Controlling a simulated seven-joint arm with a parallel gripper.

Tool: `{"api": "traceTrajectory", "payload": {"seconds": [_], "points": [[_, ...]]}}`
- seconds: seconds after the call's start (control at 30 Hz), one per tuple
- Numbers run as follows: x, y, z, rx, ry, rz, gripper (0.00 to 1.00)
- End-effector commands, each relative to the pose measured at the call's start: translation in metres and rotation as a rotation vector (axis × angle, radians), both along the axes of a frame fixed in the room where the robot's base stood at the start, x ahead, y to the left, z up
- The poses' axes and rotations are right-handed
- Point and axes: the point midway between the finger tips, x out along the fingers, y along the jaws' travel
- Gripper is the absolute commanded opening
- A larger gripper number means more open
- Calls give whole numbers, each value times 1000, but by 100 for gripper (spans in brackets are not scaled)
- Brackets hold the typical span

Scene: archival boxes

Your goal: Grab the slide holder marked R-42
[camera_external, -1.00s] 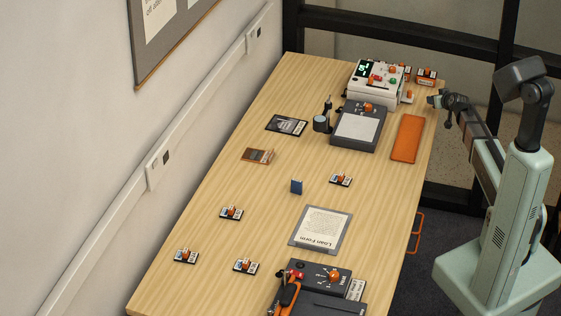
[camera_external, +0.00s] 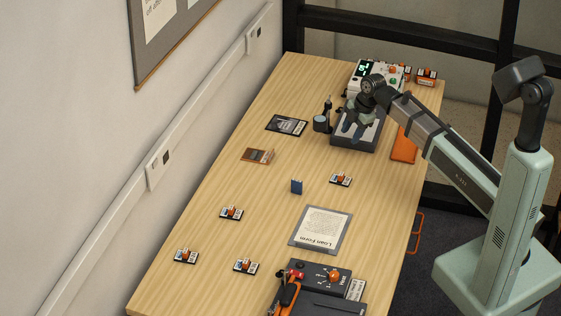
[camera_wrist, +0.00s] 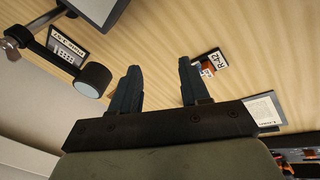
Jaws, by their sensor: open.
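A slide holder marked R-42 (camera_wrist: 220,61) shows in the wrist view, right of the right fingertip, with a white label and an orange part; the finger partly covers it. It appears to be the small holder (camera_external: 340,179) right of the table's middle in the external view, where its mark is too small to read. My gripper (camera_external: 352,125) is over the grey device with the pale panel, apart from the holder. In the wrist view my gripper (camera_wrist: 160,82) has its two dark fingers wide apart, with only bare table between them.
Similar small holders (camera_external: 231,213) stand on the table's near left. A black cylinder (camera_wrist: 94,80) is left of my fingers. Bare wood surrounds most items.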

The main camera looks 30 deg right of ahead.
Motion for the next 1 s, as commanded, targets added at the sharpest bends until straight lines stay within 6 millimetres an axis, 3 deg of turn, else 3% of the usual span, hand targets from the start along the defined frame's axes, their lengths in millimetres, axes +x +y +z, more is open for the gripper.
{"api": "traceTrajectory", "payload": {"seconds": [0.03,0.2,0.5,0.67,1.0], "points": [[-9,17,7,-43,19,85,46],[-43,51,25,-170,92,335,46],[-72,74,41,-264,157,528,46],[-73,74,27,-268,162,535,46],[-73,74,-22,-266,159,533,46]]}}
